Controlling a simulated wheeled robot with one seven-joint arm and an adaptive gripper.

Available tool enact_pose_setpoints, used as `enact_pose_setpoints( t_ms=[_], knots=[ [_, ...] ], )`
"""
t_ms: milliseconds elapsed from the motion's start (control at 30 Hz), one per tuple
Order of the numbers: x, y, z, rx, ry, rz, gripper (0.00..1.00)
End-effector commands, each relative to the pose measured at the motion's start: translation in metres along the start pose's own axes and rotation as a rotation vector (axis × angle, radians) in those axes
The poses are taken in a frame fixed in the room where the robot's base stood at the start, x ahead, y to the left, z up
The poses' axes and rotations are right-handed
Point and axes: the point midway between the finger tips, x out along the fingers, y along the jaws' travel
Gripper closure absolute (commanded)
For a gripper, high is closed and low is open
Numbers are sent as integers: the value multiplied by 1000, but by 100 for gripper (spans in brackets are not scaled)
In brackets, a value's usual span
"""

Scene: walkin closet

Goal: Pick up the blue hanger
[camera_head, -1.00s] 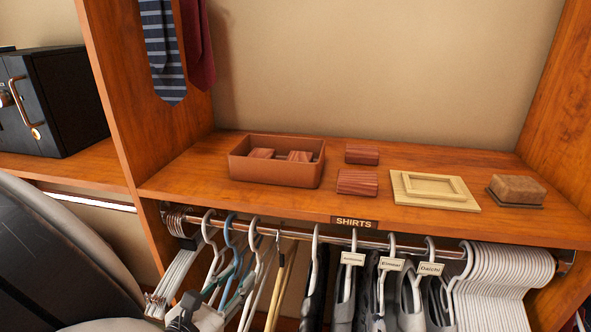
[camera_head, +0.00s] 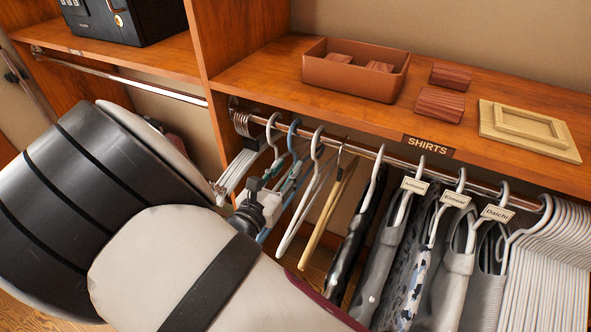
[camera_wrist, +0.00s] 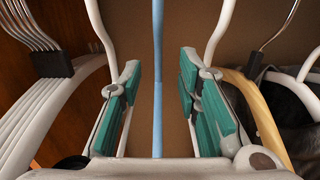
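The blue hanger (camera_head: 292,141) hangs by its hook on the closet rod, between white hangers, in the head view. In the wrist view its light blue stem (camera_wrist: 158,75) runs vertically through the middle of the picture. My gripper (camera_wrist: 158,75) is open, with its teal-padded fingers on either side of the blue stem and a gap on both sides. In the head view my gripper (camera_head: 262,200) is among the hangers below the rod, partly hidden by my arm. The lower part of the blue hanger is mostly hidden there.
White hangers (camera_wrist: 105,30) flank the blue one closely. A wooden hanger (camera_head: 328,212) and labelled grey shirts (camera_head: 455,265) hang to the right on the rod (camera_head: 365,152). The shelf above holds a brown box (camera_head: 345,85) and wooden blocks (camera_head: 440,104).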

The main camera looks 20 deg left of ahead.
Motion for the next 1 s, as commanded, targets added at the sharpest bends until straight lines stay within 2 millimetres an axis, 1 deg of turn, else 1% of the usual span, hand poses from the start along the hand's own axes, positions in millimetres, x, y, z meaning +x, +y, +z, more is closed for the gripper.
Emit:
enact_pose_setpoints(
  t_ms=[167,300,400,633,667,700,767,800,1000],
  knots=[
    [18,1,-1,1,-3,-3,69],
    [39,1,-2,1,-2,-4,69],
    [49,2,-2,0,-1,-2,69],
    [50,2,-2,0,0,-1,69],
    [50,2,-2,0,0,-1,76],
    [50,2,-2,0,0,-1,85],
    [50,2,-2,0,0,-1,99],
    [50,2,-2,0,0,-2,100],
    [50,2,-2,0,0,-2,100]
  ],
)
